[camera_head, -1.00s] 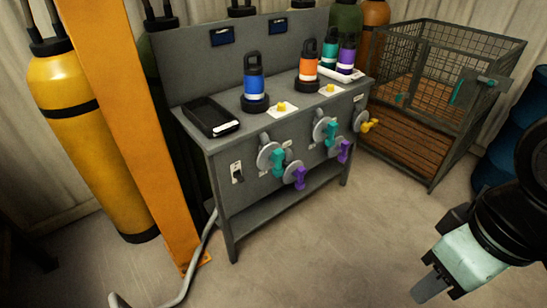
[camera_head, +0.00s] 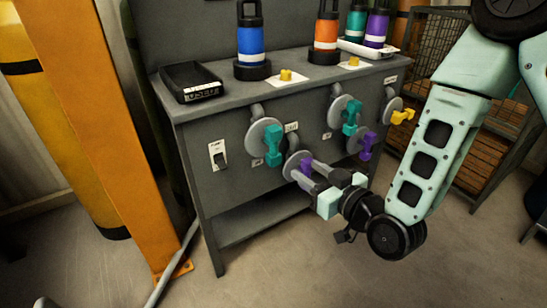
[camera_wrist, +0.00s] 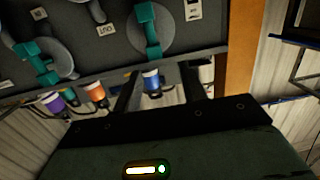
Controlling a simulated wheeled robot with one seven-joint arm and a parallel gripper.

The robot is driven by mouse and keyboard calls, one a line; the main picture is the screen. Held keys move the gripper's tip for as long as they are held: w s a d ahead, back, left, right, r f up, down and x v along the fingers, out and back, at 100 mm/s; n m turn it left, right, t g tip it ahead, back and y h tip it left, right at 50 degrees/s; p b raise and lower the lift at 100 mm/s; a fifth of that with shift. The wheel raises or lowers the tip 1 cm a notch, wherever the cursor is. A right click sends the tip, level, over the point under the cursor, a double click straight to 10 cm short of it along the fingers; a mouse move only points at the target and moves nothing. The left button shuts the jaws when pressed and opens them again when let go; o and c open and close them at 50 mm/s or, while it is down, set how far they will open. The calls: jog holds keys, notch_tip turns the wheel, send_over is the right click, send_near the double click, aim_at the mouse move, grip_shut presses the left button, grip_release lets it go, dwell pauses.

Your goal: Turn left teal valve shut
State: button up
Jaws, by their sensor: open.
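The left teal valve (camera_head: 273,146) is on the front panel of the grey bench, its teal handle upright over a round grey disc. It also shows at the top of the wrist view (camera_wrist: 149,30), beyond my fingertips. My gripper (camera_head: 309,172) is open in front of the panel, below and right of the left teal valve and not around its handle. Its fingers overlap the left purple valve (camera_head: 305,164) in the head view; I cannot tell whether they touch it. Both fingers (camera_wrist: 160,74) show in the wrist view, apart, with no handle between them.
The right teal valve (camera_head: 351,117), right purple valve (camera_head: 367,146) and yellow valve (camera_head: 402,116) are to the right. A switch (camera_head: 218,155) is at the panel's left. Blue (camera_head: 250,45) and orange (camera_head: 326,32) bottles stand on the bench beside a black tray (camera_head: 190,83).

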aim_at(276, 141)
jog(key=shift+m+t, duration=0.3)
jog(key=shift+t, duration=0.5)
jog(key=x, duration=0.5)
jog(key=b+x, duration=0.1)
jog(key=x, duration=0.5)
jog(key=d+f+b+x, duration=0.1)
jog(key=x, duration=0.5)
jog(key=shift+w, duration=0.3)
jog(key=c, duration=0.7)
